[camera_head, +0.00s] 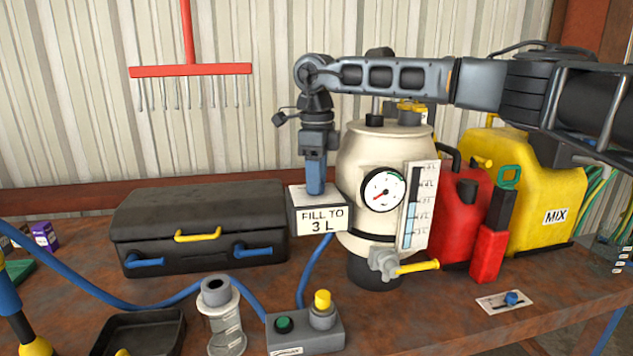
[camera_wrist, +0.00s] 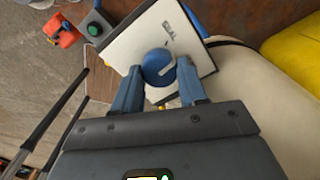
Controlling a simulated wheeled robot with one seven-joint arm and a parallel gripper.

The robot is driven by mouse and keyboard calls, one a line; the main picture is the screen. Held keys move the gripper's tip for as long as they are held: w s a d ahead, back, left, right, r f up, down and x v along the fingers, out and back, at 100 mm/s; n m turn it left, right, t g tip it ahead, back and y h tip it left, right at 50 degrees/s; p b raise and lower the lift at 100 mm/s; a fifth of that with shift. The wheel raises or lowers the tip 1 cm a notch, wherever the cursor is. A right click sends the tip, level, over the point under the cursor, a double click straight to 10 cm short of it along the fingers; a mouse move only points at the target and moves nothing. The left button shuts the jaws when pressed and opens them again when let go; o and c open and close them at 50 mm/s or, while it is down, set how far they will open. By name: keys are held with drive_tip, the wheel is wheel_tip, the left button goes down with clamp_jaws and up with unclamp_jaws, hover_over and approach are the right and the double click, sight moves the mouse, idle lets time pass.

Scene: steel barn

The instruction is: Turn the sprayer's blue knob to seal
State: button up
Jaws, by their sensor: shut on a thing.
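The cream sprayer tank (camera_head: 372,150) stands upright on the bench, with a round gauge (camera_head: 383,190) on its front. A white box labelled "FILL TO 3 L" (camera_head: 321,222) sits at its left side. In the wrist view, the blue knob (camera_wrist: 158,67) is on the white plate (camera_wrist: 133,48) on top of that box. The word "SEAL" is printed near the plate's top edge. The knob's pale mark points right and slightly up, not straight at the word. My gripper (camera_head: 315,190) points down from above, its blue fingers (camera_wrist: 159,88) shut on the knob's sides. The fingers hide the knob in the head view.
A black case (camera_head: 200,220) lies left of the sprayer. A red can (camera_head: 455,215) and yellow "MIX" can (camera_head: 545,190) stand right. A button box (camera_head: 300,330), a clear cylinder (camera_head: 222,320) and blue hose (camera_head: 180,297) lie in front. A card with a small blue knob (camera_head: 510,298) lies front right.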

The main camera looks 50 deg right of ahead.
drive_tip(key=n, duration=0.5)
drive_tip(key=shift+d+n+b, duration=0.1)
drive_tip(key=shift+n+b, duration=0.2)
drive_tip(key=shift+b, duration=0.05)
drive_tip(key=shift+r, duration=0.1)
drive_tip(key=o, duration=1.1)
drive_tip(key=shift+c, duration=0.2)
wheel_tip(320, 180, up, 8)
drive_tip(key=shift+f+b, duration=0.15)
drive_tip(key=shift+b, duration=0.5)
